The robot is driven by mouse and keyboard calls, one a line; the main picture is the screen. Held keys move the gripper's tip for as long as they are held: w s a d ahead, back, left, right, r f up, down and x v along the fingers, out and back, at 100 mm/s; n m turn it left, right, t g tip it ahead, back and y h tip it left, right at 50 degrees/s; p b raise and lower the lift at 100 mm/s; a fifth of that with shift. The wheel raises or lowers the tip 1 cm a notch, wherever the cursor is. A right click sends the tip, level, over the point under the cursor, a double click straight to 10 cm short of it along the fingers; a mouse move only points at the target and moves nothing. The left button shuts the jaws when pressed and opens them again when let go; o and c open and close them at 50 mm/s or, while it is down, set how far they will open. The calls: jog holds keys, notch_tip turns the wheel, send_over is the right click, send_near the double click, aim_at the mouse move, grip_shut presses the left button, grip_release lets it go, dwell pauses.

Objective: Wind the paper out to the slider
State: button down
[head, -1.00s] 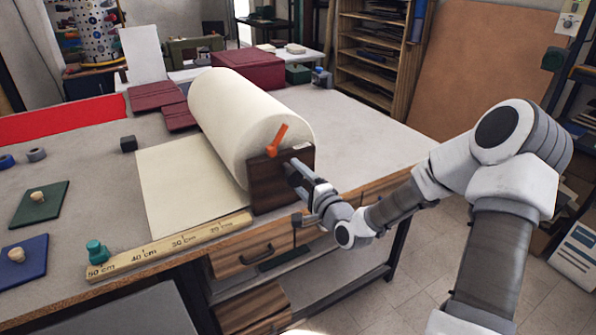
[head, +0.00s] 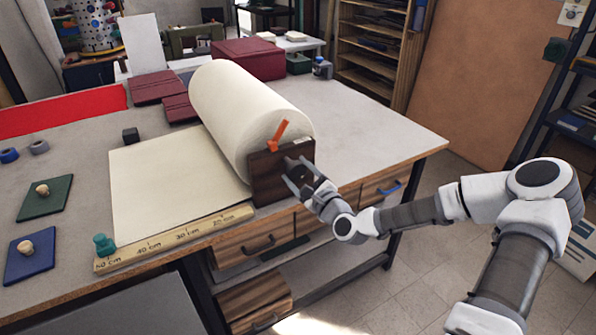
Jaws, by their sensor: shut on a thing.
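The big cream paper roll (head: 245,105) lies on the table with a dark wooden end bracket (head: 268,178) at its near end. A flat sheet of paper (head: 165,185) runs left from the roll along the ruler (head: 180,238). The teal slider (head: 104,243) sits at the ruler's 50 cm end. The sheet's left edge is level with or very close to the slider. My gripper (head: 297,175) is at the outer face of the bracket, shut on the crank there; its fingers hide most of the crank.
An orange lever (head: 278,136) sticks up at the bracket's top. Green (head: 45,200) and blue (head: 30,258) knobbed plates lie at the left. A small black block (head: 130,135) stands behind the sheet.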

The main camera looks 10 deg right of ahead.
jog(key=shift+m, duration=0.6)
jog(key=shift+c, duration=0.2)
grip_release()
jog(key=p+v, duration=0.3)
jog(key=v, duration=1.4)
jog(key=shift+s+p, duration=0.2)
jog(key=shift+p, duration=0.15)
